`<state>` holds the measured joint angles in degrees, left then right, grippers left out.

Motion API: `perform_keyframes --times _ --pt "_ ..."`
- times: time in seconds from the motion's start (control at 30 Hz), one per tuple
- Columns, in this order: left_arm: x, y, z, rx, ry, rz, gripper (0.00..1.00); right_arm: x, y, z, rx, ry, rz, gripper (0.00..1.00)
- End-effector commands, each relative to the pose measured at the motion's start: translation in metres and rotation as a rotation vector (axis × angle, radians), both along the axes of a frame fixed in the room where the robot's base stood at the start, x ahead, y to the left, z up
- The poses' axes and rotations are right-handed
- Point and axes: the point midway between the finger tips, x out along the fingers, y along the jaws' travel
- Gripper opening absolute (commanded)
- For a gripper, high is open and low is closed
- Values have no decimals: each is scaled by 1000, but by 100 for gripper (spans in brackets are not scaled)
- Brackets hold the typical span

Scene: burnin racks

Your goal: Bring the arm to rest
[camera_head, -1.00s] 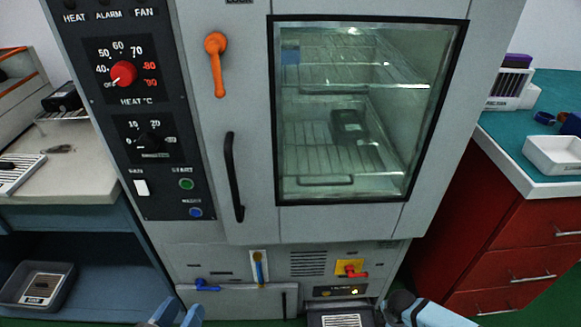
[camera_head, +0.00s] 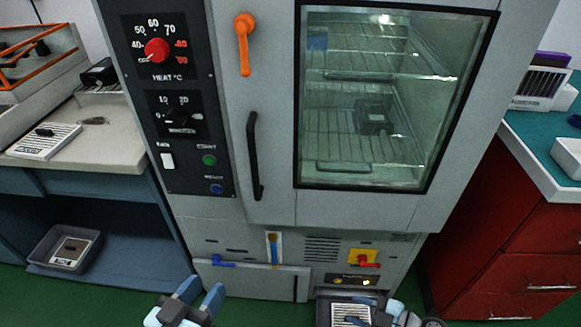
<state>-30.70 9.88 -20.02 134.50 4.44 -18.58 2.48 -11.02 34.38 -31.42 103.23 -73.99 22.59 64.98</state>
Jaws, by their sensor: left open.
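My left gripper (camera_head: 203,290) shows at the bottom of the head view, left of centre. Its two blue fingers are spread apart with nothing between them, in front of the grey oven cabinet's (camera_head: 215,237) lower part. My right gripper (camera_head: 388,310) is at the bottom edge, right of centre, beside a dark unit with a striped pale top (camera_head: 350,314). It is partly cut off, and I cannot tell whether its fingers are apart or touch that unit.
The oven's glass door (camera_head: 345,140) is shut, with a dark device (camera_head: 373,117) on a rack inside. A pale bench (camera_head: 125,150) with a shelf below stands left. Red drawers (camera_head: 505,240) under a teal top stand right. Green floor is clear at lower left.

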Motion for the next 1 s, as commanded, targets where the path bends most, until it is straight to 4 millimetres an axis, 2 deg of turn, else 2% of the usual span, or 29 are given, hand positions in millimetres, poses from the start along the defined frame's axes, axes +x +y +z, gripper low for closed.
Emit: perform_keyframes --times 0.03,0.1,0.2,0.3,0.5,0.73,1.0 --pt "0 0 0 0 0 0 43 -3 1 24 64 -31 -62 38" --pt "0 0 0 0 0 0 43 -3 -1 54 134 -65 -161 38" --pt "0 0 0 0 0 0 43 -7 -11 89 197 -71 -300 38" --pt "0 0 0 0 0 0 43 -14 -19 112 221 -40 -405 38" --pt "0 0 0 0 0 0 43 -34 -28 137 215 66 -505 38" --pt "0 0 0 0 0 0 43 -62 -25 157 190 196 -512 38" --pt "0 0 0 0 0 0 43 -49 3 171 354 220 -592 38"
